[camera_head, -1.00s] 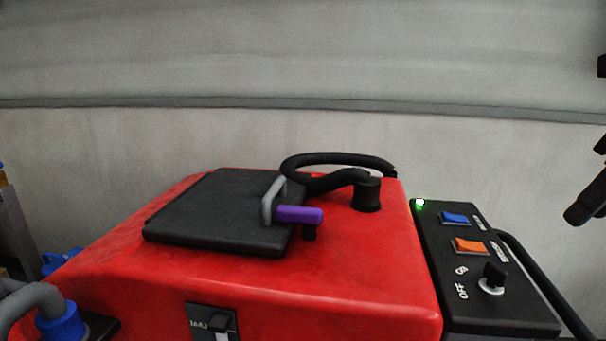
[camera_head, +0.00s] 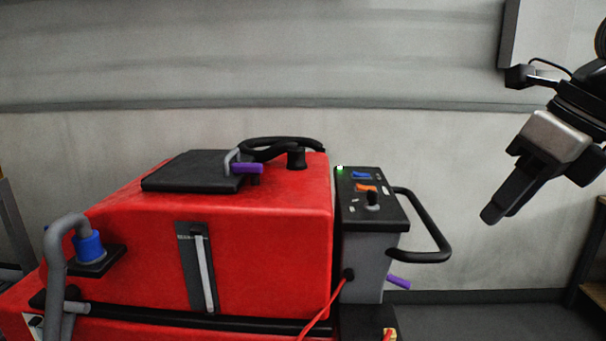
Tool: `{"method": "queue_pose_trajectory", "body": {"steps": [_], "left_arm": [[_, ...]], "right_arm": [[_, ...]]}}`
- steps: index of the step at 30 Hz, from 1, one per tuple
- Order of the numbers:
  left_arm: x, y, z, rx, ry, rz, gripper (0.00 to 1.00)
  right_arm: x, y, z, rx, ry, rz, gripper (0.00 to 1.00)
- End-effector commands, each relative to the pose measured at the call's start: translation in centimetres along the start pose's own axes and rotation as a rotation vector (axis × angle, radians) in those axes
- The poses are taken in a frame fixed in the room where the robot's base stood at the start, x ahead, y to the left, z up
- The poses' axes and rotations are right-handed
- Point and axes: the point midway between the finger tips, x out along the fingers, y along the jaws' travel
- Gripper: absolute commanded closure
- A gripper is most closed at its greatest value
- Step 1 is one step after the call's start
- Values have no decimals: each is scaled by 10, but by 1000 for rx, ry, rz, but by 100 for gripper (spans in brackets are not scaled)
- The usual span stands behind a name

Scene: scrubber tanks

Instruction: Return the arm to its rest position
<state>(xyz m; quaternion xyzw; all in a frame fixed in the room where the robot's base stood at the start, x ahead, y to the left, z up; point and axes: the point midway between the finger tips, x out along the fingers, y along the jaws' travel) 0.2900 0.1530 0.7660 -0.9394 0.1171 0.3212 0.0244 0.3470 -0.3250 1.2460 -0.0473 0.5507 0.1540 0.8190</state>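My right gripper (camera_head: 497,212) hangs at the right of the head view, raised and clear of the machine. Its fingers point down and left and look close together, but the side-on angle hides whether there is a gap. Nothing shows held at their tips. The red scrubber (camera_head: 270,245) stands to its left. The scrubber's black control panel (camera_head: 385,205) has a lit green light, a blue switch, an orange switch and a dark knob. My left gripper is outside the view.
A black loop handle (camera_head: 440,240) sticks out from the panel toward my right arm. A black lid (camera_head: 190,172) lies on the tank top. A grey hose (camera_head: 55,260) with a blue collar is at left. A shelf (camera_head: 598,250) stands at the right edge. Open space lies between handle and gripper.

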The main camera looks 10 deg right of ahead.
Motion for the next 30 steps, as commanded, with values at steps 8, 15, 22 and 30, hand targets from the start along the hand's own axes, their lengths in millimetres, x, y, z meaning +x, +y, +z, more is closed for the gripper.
{"method": "queue_pose_trajectory", "body": {"steps": [8,15,22,30], "left_arm": [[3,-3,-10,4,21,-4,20],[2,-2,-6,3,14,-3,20],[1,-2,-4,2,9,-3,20],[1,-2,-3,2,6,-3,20]], "right_arm": [[53,62,19,-90,14,339,66],[98,152,32,-34,-1,894,66],[128,202,66,535,-120,1594,66],[271,134,48,1772,-274,1738,66]]}}
